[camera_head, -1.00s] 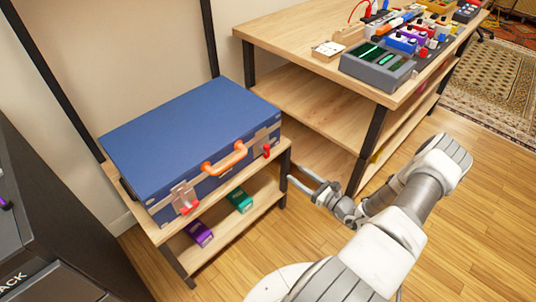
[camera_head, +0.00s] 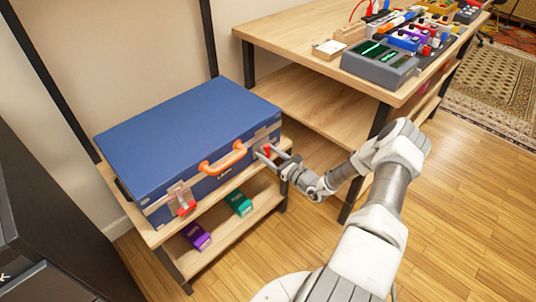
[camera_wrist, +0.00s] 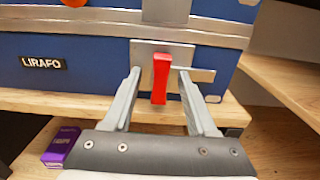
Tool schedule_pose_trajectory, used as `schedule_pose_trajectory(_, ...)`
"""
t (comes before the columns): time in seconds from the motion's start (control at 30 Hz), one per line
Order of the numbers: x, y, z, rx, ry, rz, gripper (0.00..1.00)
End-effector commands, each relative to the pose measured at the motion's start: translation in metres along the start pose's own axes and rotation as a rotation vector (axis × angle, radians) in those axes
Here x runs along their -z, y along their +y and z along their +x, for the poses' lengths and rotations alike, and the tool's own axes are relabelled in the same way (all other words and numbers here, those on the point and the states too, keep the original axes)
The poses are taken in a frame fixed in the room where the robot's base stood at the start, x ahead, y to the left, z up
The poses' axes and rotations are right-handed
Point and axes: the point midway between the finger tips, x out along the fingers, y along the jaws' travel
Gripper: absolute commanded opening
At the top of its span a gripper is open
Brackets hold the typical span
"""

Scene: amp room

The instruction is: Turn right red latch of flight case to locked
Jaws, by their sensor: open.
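The blue flight case (camera_head: 185,130) lies shut on the top shelf of a low wooden rack. Its right red latch (camera_head: 267,149) sits on a metal plate near the case's right end. In the wrist view this red latch (camera_wrist: 161,78) points up and down, between the two fingers. My gripper (camera_head: 272,153) is at the latch; in the wrist view my gripper (camera_wrist: 160,75) is open with a finger on each side and gaps to the latch. The left red latch (camera_head: 185,206) is at the case's left front. An orange handle (camera_head: 222,160) is between the latches.
The wooden rack (camera_head: 245,176) holds a purple box (camera_head: 197,236) and a green box (camera_head: 238,203) on its lower shelf. A wooden table (camera_head: 290,38) with electronic gear stands at the back right. A dark cabinet (camera_head: 60,230) is at the left.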

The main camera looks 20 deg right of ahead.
Motion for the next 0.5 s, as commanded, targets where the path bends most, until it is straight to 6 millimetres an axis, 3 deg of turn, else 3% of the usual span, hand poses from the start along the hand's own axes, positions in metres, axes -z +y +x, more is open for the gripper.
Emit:
schedule_pose_trajectory(0.17, -0.0002, 0.0000, -0.0001, 0.000, 0.000, 0.000, 0.54)
schedule_pose_trajectory(0.4, -0.0001, 0.0001, -0.0004, 0.000, 0.000, 0.000, 0.11)
schedule_pose_trajectory(0.47, -0.0001, 0.0001, -0.0004, 0.000, 0.000, 0.000, 0.00)
schedule_pose_trajectory(0.5, -0.0001, 0.0001, -0.0004, 0.000, 0.000, 0.000, 0.00)
